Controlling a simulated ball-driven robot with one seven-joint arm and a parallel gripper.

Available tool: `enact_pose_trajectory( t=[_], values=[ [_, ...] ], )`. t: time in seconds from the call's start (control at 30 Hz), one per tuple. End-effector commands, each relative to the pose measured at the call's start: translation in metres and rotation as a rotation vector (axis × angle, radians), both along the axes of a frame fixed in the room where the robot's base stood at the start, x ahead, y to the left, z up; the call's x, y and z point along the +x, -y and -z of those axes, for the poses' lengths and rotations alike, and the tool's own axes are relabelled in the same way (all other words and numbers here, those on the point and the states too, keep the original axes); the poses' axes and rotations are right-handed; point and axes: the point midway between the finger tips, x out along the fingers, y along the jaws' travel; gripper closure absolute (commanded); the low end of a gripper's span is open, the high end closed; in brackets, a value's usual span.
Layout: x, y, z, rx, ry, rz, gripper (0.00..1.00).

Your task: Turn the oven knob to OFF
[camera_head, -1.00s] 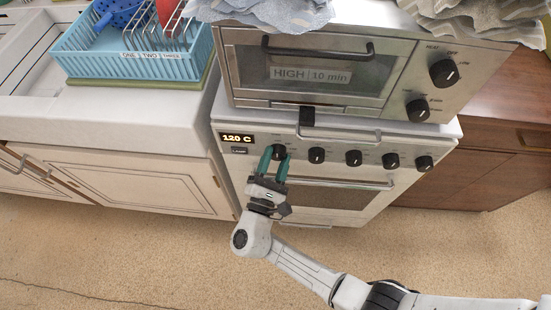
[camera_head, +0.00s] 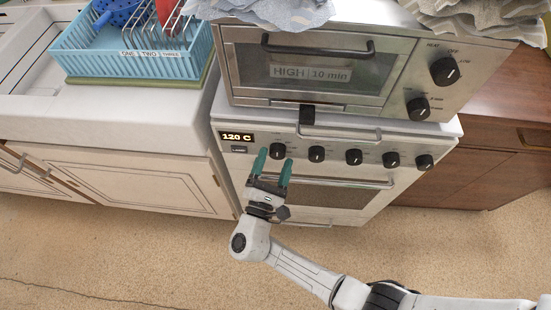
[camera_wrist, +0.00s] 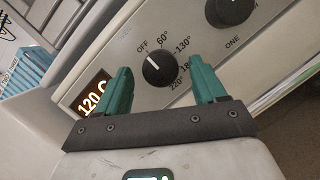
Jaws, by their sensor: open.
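The oven knob (camera_wrist: 159,70) is a black round dial with a white pointer line, at the left end of the stove's knob row. The knob also shows in the head view (camera_head: 278,151). My gripper (camera_head: 272,163) is open with teal fingers. In the wrist view (camera_wrist: 163,88) the fingers stand to either side and short of the knob, with visible gaps.
Several other black knobs (camera_head: 354,157) line the panel to the right. The oven door handle (camera_head: 340,183) runs below them. A toaster oven (camera_head: 310,68) labelled HIGH 10 min sits on top. A blue dish rack (camera_head: 130,55) stands on the counter at left.

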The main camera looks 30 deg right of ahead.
Motion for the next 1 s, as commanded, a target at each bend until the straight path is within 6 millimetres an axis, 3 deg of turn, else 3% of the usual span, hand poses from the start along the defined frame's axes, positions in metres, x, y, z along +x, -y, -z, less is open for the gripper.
enact_pose_trajectory(
  t=[0.3, 0.5, 1.0],
  values=[
    [-0.039, -0.045, 0.018, -0.001, -0.001, -0.006, 0.3],
    [-0.057, -0.064, 0.024, -0.001, -0.002, -0.002, 0.3],
    [-0.063, -0.071, 0.024, -0.001, -0.001, 0.0, 0.3]
  ],
)
